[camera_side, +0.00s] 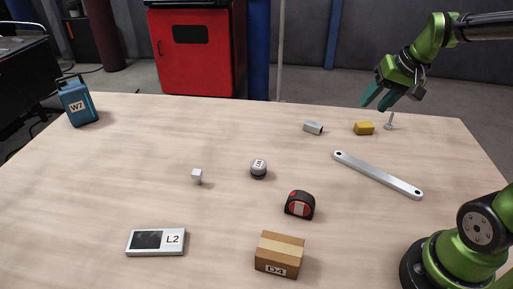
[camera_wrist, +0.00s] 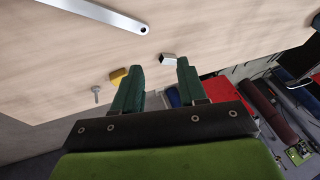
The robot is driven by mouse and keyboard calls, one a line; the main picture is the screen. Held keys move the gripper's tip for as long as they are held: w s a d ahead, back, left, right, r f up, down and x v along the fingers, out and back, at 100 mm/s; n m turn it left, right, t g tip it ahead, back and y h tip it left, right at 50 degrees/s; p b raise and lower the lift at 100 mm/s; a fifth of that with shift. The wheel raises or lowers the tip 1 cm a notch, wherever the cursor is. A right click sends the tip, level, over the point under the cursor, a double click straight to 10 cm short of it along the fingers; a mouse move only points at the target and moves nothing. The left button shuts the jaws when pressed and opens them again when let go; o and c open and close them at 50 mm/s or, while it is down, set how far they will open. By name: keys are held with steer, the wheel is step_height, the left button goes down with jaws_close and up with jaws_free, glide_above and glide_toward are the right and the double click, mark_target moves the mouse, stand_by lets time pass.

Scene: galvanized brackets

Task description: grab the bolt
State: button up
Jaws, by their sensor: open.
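The bolt (camera_side: 389,121) is small and silver and stands upright on its head near the far right edge of the table. In the wrist view the bolt (camera_wrist: 96,94) shows to the left of the fingers. My gripper (camera_side: 374,101) is open and empty, with teal fingers, above the table's far edge. It is higher than the bolt and a little to its left in the side view. In the wrist view my gripper (camera_wrist: 156,80) has its two fingers apart with nothing held between them.
A yellow block (camera_side: 364,128) sits just left of the bolt, and a grey metal block (camera_side: 313,128) lies farther left. A long flat bar (camera_side: 376,175) lies in front. A tape measure (camera_side: 299,205), carton (camera_side: 279,254) and L2 device (camera_side: 156,242) are nearer.

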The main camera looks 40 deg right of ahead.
steer(key=w+d+f+g, duration=0.1)
steer(key=w+d+f, duration=0.1)
steer(key=d, duration=0.6)
steer(key=w+d+f, duration=0.1)
steer(key=d, duration=0.7)
steer(key=n, duration=0.7)
glide_above(388, 124)
steer(key=s, duration=0.1)
steer(key=shift+g, duration=0.3)
steer(key=f, duration=0.9)
steer(key=d+f, duration=0.1)
steer(key=f, duration=0.3)
steer(key=shift+s+f, duration=0.15)
steer(key=shift+x, duration=2.6)
steer(key=shift+a, duration=0.2)
jaws_close()
